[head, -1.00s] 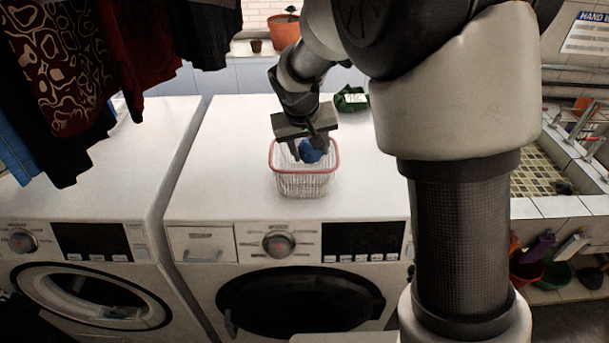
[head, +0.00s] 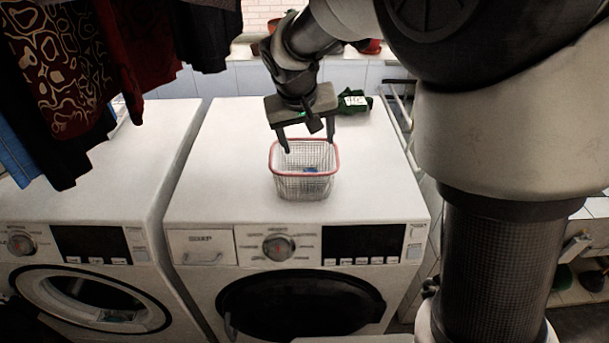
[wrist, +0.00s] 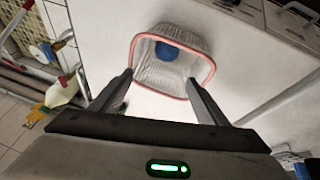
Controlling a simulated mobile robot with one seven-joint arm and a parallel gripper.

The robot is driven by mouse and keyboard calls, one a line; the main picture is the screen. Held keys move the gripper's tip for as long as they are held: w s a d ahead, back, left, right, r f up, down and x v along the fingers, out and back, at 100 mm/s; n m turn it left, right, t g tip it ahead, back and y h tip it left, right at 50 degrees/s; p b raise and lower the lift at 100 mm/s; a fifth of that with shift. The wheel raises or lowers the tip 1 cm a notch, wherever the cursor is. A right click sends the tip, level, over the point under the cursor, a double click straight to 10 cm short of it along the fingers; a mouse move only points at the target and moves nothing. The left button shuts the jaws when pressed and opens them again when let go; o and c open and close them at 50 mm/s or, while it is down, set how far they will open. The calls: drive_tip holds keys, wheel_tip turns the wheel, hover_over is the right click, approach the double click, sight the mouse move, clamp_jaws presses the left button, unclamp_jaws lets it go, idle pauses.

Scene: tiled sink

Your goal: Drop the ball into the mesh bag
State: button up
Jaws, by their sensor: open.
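The mesh bag is a white wire-mesh basket with a red rim (head: 272,160) standing on the right washing machine; in the wrist view its red rim (wrist: 133,55) faces me. The blue ball (wrist: 167,51) lies inside it in the wrist view. In the head view only a bit of blue (head: 311,170) shows through the mesh. My gripper (head: 308,145) is open and empty, just above the basket's back rim. In the wrist view my fingers (wrist: 158,78) are spread on both sides of the basket's near edge, and the ball is apart from them.
The basket stands on the white top of the right washing machine (head: 220,150). A dark green item with a white label (head: 354,102) lies behind, right of my gripper. Dark clothes (head: 60,80) hang at the upper left. The machine top around the basket is mostly clear.

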drive_tip(key=v, duration=1.1)
drive_tip(key=shift+r, duration=0.15)
drive_tip(key=shift+s, duration=0.1)
drive_tip(key=s+d+f+m, duration=0.1)
drive_tip(key=s+d, duration=0.6)
drive_tip(key=s, duration=0.3)
drive_tip(key=s+d+f+y, duration=0.1)
drive_tip(key=s+d+f, duration=0.1)
drive_tip(key=s+d, duration=0.4)
drive_tip(key=s, duration=0.5)
drive_tip(key=shift+s+d+m+t, duration=0.2)
drive_tip(key=shift+d+m+t, duration=0.15)
drive_tip(key=shift+m+t, duration=0.05)
drive_tip(key=shift+r, duration=0.1)
